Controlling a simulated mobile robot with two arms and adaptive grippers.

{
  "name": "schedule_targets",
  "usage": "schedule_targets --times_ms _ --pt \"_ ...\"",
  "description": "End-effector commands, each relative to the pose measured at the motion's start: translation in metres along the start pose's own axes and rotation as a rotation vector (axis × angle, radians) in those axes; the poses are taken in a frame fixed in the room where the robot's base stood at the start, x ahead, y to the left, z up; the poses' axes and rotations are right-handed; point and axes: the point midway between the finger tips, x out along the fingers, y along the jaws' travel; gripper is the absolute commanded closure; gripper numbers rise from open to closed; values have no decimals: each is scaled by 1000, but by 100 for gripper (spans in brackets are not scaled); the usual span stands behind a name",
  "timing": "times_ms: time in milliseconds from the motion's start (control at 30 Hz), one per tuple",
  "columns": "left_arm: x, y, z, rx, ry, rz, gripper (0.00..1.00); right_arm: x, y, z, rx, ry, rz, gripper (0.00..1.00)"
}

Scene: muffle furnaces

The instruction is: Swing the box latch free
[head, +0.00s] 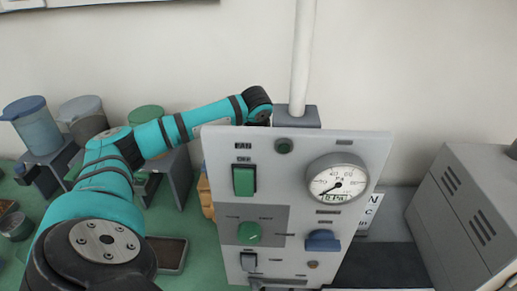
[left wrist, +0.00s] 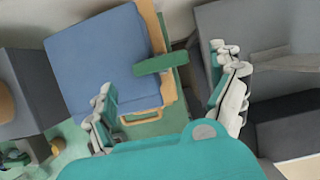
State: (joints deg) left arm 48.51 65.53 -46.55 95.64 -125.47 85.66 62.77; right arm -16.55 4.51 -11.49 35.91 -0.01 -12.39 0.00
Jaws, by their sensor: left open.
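In the left wrist view a box with a blue top (left wrist: 95,62) and a tan wooden edge lies beyond my fingers. A green bar-shaped latch (left wrist: 160,64) sits across its right edge. My left gripper (left wrist: 163,72) is open, one finger on each side of the latch. I see no finger clearly touching it. In the head view my left arm reaches behind the control panel, which hides the gripper and most of the box. A small tan part (head: 205,196), probably the box, shows at the panel's left edge. My right gripper is not in view.
The grey control panel (head: 215,165) with a gauge (head: 337,183) stands close in front. A grey furnace-like housing (head: 465,215) is at the right. Lidded containers (head: 38,130) stand at the left on the green bench. A dark tray (head: 168,253) lies near my arm.

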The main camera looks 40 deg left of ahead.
Motion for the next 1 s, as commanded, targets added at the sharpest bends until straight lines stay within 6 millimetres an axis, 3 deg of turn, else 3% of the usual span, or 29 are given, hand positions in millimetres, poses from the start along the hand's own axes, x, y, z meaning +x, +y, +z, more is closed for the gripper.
schedule_targets --times_ms 200,533,900,1000 --pt "20 0 0 -1 1 0 7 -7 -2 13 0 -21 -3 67" --pt "23 0 0 -1 0 0 8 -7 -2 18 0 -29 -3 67" --pt "23 0 0 -1 -1 0 56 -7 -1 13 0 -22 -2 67" --pt "23 0 0 -1 -1 0 65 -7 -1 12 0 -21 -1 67"
